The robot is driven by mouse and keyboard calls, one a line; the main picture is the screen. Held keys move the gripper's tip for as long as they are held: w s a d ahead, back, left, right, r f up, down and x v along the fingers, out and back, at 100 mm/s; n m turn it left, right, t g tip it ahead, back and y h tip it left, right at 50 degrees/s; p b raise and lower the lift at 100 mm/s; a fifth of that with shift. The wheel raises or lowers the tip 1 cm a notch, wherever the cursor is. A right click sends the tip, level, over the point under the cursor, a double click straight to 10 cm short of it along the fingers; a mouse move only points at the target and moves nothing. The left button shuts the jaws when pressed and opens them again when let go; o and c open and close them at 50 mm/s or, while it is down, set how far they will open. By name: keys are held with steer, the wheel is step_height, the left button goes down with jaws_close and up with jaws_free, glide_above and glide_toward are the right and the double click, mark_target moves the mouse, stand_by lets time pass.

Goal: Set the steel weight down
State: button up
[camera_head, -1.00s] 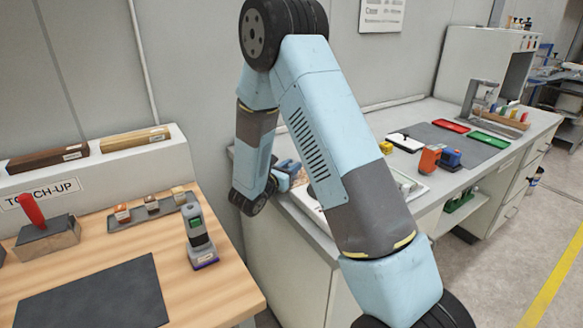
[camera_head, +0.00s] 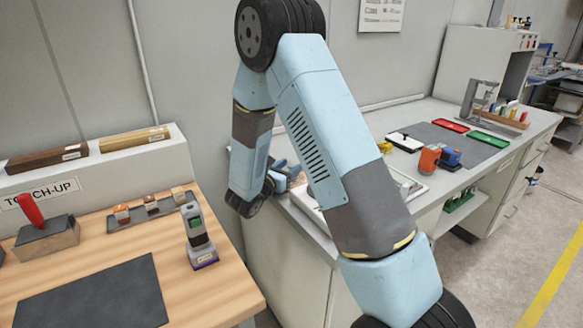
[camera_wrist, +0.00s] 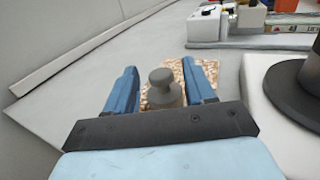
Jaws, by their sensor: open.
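The steel weight (camera_wrist: 161,88) is a grey piece with a round knob on top, seen in the wrist view. It stands upright on a brown-and-white patterned piece (camera_wrist: 207,72) on the grey bench. My gripper (camera_wrist: 163,88) is open, with one blue finger on each side of the weight. Gaps show between the weight and both fingers. The weight's lower part is partly hidden by the dark gripper bar. In the head view my gripper (camera_head: 284,172) is at the near left end of the bench, and the weight cannot be made out there.
In the wrist view a dark round object (camera_wrist: 297,88) on a white base stands close on the right. Farther along the bench are orange (camera_head: 430,158) and blue (camera_head: 450,158) blocks. A wooden touch-up table (camera_head: 190,285) stands at left. The wall runs behind.

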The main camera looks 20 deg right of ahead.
steer(key=v, duration=0.6)
steer(key=shift+s+a, duration=0.15)
steer(key=shift+a, duration=0.05)
